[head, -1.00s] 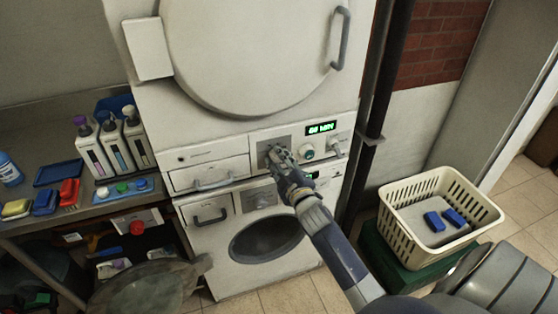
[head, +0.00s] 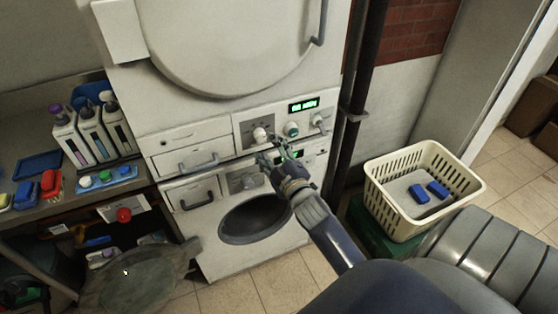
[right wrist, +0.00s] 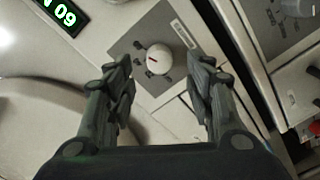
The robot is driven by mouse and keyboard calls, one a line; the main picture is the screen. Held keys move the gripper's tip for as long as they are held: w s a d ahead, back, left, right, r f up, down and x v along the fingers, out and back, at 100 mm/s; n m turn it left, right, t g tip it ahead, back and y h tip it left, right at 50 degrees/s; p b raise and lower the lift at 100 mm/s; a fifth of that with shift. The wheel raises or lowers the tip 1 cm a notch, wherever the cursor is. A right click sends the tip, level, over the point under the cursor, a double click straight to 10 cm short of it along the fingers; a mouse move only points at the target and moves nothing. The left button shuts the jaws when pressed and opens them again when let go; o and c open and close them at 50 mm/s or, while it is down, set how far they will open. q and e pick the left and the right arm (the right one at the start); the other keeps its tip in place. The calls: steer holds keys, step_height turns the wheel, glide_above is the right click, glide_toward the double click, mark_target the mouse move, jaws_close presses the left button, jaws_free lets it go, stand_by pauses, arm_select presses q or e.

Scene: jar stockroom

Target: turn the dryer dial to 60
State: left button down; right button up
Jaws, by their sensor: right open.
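The dryer dial (head: 259,134) is a round white knob on a grey plate of the upper machine's panel. In the right wrist view the dial (right wrist: 158,60) shows a red mark and small printed marks around it. My left gripper is out of view.
A teal-ringed knob (head: 291,129) and a white knob (head: 320,121) sit right of the dial. Below is a drawer (head: 190,160) and a washer door (head: 255,218). A cream basket (head: 385,205) stands right. Bottles and trays fill the bench at left.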

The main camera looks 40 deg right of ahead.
steer(key=v, duration=0.7)
steer(key=shift+s+f, duration=0.1)
